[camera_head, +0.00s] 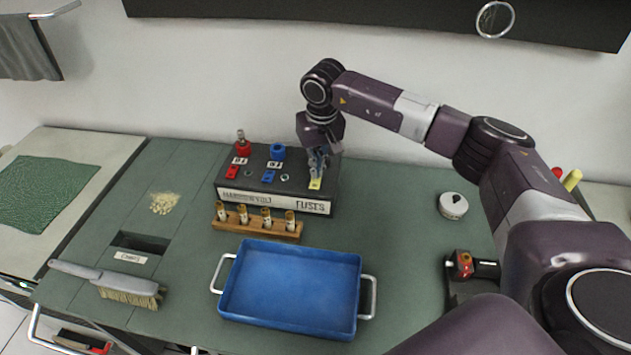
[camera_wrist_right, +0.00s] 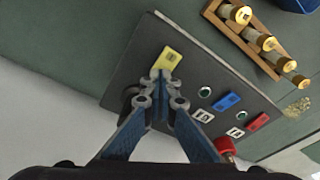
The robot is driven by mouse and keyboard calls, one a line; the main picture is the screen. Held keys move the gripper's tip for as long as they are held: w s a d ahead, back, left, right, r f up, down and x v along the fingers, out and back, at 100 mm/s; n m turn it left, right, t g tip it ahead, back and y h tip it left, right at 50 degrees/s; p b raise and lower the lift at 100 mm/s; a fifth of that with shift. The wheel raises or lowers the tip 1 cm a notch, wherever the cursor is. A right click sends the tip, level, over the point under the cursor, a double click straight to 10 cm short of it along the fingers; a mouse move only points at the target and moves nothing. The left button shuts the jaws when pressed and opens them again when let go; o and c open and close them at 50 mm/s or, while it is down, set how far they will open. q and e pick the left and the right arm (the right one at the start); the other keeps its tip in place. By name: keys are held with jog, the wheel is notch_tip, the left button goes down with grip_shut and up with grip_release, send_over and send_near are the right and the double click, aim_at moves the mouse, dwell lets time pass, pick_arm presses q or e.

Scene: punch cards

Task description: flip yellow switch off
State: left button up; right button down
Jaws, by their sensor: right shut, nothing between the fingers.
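The yellow switch (camera_head: 316,184) is at the right end of the dark fuse panel (camera_head: 225,183), which stands on the green bench. In the right wrist view the yellow switch (camera_wrist_right: 171,58) shows just past the fingertips; its lower edge is partly hidden by them. My right gripper (camera_head: 317,170) points down over it, its fingers shut and empty (camera_wrist_right: 160,78). The tips are at or very near the switch; I cannot tell whether they touch it. A blue switch (camera_wrist_right: 228,101) and a red switch (camera_wrist_right: 258,122) sit farther along the panel. My left gripper is not in view.
A wooden rack (camera_head: 258,226) with several fuses stands in front of the panel. A blue tray (camera_head: 290,246) lies nearer. A brush (camera_head: 125,286) lies at the left. A white round container (camera_head: 453,206) stands at the right.

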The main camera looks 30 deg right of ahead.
jog(key=shift+f+b, duration=0.3)
jog(key=shift+f, duration=0.15)
jog(key=shift+r+p, duration=1.8)
jog(key=shift+r, duration=1.75)
